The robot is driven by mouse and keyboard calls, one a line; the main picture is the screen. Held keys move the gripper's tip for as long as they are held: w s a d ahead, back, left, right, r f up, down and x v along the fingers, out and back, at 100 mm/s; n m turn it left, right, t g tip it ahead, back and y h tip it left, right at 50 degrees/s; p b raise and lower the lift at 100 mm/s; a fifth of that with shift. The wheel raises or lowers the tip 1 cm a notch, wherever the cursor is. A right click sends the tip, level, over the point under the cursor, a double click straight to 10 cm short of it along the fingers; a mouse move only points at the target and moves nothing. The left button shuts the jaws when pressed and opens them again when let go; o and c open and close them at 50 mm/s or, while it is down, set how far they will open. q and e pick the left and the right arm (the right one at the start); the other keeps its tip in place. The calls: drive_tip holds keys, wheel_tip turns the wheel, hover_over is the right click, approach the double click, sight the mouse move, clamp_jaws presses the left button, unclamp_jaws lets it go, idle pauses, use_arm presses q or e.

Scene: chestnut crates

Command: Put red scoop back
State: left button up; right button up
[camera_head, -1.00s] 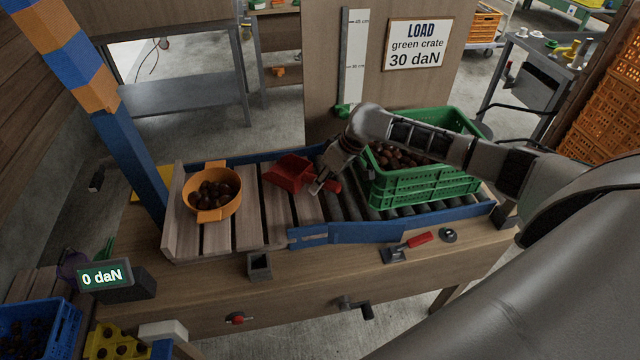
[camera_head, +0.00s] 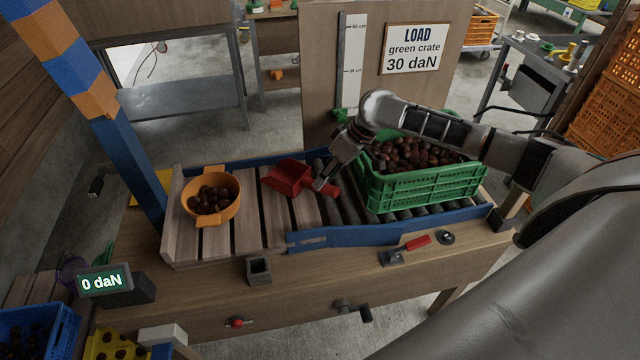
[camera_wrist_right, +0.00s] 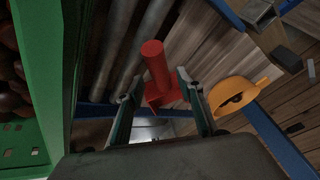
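The red scoop (camera_head: 290,177) lies on the bench where the wooden slats meet the rollers, its handle toward the right. My right gripper (camera_head: 325,182) is at the handle end, pointing down. In the right wrist view the red scoop (camera_wrist_right: 158,75) shows between the two spread fingers of my right gripper (camera_wrist_right: 158,85), with a gap visible on either side of it. I cannot tell whether a finger touches it. My left gripper is not in view.
A green crate (camera_head: 425,188) of chestnuts stands on the rollers, right of the scoop, partly behind my arm. An orange bowl (camera_head: 222,212) of chestnuts sits on the slats at left. A small red-handled tool (camera_head: 418,242) lies on the front ledge. The display (camera_head: 104,281) reads 0 daN.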

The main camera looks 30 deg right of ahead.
drive_tip(key=v, duration=0.6)
drive_tip(key=shift+r, duration=0.3)
drive_tip(key=shift+s+d, duration=0.1)
